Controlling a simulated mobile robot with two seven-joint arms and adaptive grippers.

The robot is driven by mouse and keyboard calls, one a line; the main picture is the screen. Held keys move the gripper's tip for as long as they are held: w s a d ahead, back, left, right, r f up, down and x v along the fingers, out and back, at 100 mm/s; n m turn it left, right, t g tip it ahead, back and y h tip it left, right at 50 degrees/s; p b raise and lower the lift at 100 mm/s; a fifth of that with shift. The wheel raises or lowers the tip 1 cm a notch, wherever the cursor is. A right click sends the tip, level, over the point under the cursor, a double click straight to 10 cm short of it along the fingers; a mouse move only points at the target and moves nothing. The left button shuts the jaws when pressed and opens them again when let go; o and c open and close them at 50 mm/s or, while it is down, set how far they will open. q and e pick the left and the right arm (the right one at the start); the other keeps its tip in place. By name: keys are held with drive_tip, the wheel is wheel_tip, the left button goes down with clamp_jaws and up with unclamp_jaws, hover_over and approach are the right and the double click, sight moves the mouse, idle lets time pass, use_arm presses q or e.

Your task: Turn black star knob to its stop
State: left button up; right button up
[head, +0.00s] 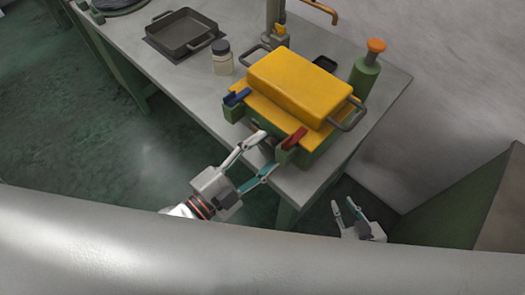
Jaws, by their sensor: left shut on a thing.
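A green machine with a yellow lid (300,86) stands on the grey bench, with a blue lever and a red lever on its near side. My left gripper (268,152) is at this near side, between and below the two levers. Its fingers are spread around a small dark part, which I take as the black star knob (264,146). The knob is mostly hidden by the fingertips and the machine's edge, so its star shape and turn angle cannot be read. My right gripper (343,205) is open and empty, low beside the bench, away from the machine.
The bench (190,85) also carries a black pan (182,34), a jar with a dark lid (222,60) and a green bottle with an orange top (366,68). A large grey pipe-like surface (150,250) crosses the foreground.

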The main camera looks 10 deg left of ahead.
sight(266, 153)
use_arm(q)
drive_tip(key=shift+r, duration=0.1)
drive_tip(key=o, duration=1.1)
drive_tip(key=shift+s, duration=0.1)
drive_tip(key=shift+s, duration=0.1)
drive_tip(key=shift+s+a, duration=0.4)
drive_tip(key=shift+s, duration=0.05)
drive_tip(key=shift+f+v, duration=0.2)
drive_tip(key=shift+v, duration=1)
drive_tip(key=shift+r+v, duration=0.15)
drive_tip(key=shift+v, duration=0.85)
drive_tip(key=shift+r+v, duration=0.1)
drive_tip(key=shift+v, duration=0.95)
